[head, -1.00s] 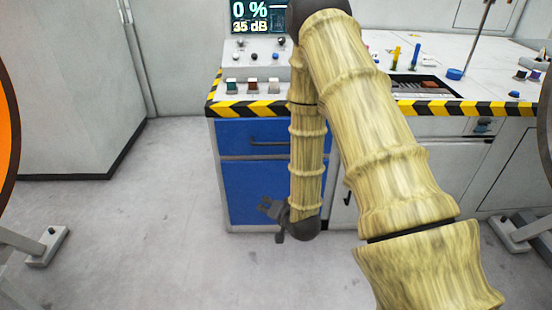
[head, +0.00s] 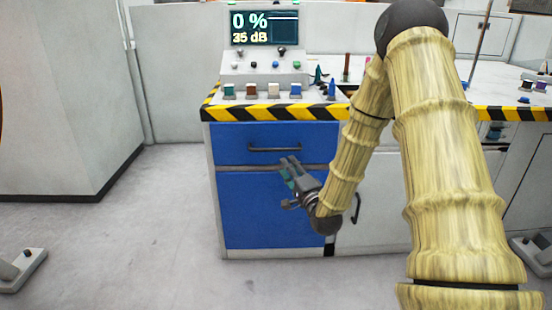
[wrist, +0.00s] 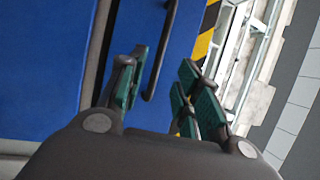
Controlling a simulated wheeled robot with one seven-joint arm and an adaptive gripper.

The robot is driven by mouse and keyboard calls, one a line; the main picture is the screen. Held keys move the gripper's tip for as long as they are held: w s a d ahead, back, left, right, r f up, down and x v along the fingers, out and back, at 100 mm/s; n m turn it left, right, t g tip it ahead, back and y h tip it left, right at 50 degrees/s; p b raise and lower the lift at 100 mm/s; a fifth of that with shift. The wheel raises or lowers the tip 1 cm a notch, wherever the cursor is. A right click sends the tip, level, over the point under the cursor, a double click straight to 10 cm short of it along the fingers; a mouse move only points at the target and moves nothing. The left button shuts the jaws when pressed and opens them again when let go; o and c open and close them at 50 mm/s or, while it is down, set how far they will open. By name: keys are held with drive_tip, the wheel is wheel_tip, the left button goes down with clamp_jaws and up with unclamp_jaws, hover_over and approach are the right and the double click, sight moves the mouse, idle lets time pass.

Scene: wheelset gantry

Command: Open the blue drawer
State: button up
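The blue drawer (head: 232,143) is the upper blue front of the cabinet below the striped counter edge, and it looks shut. Its dark bar handle (head: 274,149) runs level across the front. In the wrist view the handle (wrist: 160,60) appears slanted, just beyond the fingers. My gripper (head: 288,170) is in front of the cabinet, slightly below and right of the handle. In the wrist view my gripper (wrist: 160,85) has its green-padded fingers spread apart, with nothing between them. The handle appears apart from the fingers.
A larger blue front (head: 255,210) lies below the drawer. A white door with a dark handle (head: 356,208) is to the right. The yellow-black edge (head: 270,113) overhangs above, with a control panel (head: 265,65) on top.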

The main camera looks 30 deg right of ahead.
sight(276, 150)
drive_tip(key=b+x, duration=0.3)
drive_tip(key=x, duration=0.7)
drive_tip(key=shift+w+b, duration=0.3)
drive_tip(key=shift+w, duration=0.1)
clamp_jaws()
